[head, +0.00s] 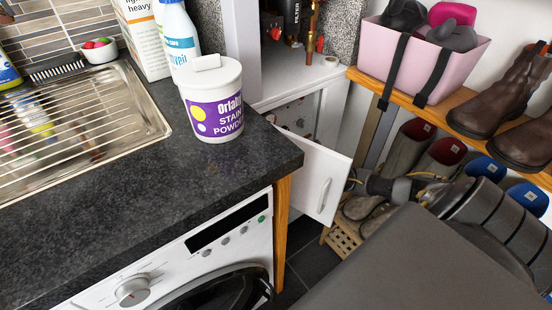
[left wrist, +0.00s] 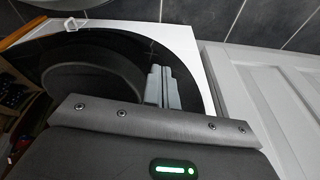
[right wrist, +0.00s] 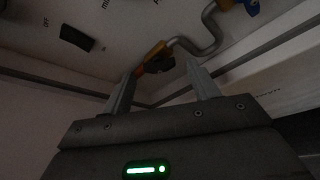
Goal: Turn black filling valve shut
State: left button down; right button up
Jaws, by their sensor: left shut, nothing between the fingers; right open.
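In the right wrist view, a brass fitting (right wrist: 156,50) on a bent silver hose hangs under a pale panel. A small dark valve handle with orange-red on it (right wrist: 160,65) shows just below the fitting, dim and hard to make out. My right gripper (right wrist: 163,76) is open, with its two fingers apart on either side of the handle and no clear contact. In the head view my right arm comes in from the right and its end is partly hidden by the white cupboard door. My left gripper (left wrist: 163,70) is shut and empty in front of the washing machine.
The white cupboard door (head: 321,180) stands open beside the worktop (head: 90,220). A stain powder tub (head: 213,100) stands near the worktop's corner. Boots (head: 510,95) and a pink basket (head: 430,65) sit on the wooden shelf. A black switch marked OFF (right wrist: 76,37) is on the panel.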

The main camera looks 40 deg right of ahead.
pick_arm(q)
jog(key=shift+w+r, duration=0.15)
jog(key=shift+r, duration=0.15)
pick_arm(e)
jog(key=shift+w, duration=0.25)
jog(key=c, duration=1)
pick_arm(q)
jog(key=shift+f, duration=0.1)
pick_arm(e)
jog(key=shift+f, duration=0.1)
pick_arm(q)
notch_tip(320, 180, up, 10)
jog(key=w+d+t+b, duration=0.1)
jog(key=w+t+b, duration=0.1)
jog(key=b, duration=0.3)
jog(key=shift+d+m+t+h, duration=0.2)
jog(key=shift+m+t+h, duration=0.1)
jog(key=shift+t+h, duration=0.15)
pick_arm(e)
jog(key=shift+d+f+m+t+y, duration=0.1)
jog(key=shift+m+t+y, duration=0.4)
jog(key=shift+m, duration=1)
jog(key=shift+f+m+t+y, duration=0.1)
jog(key=shift+m+t+y, duration=0.45)
jog(key=shift+m, duration=0.95)
jog(key=shift+d+f+m+t+y, duration=0.1)
jog(key=shift+m+t+y, duration=0.4)
jog(key=shift+m, duration=1)
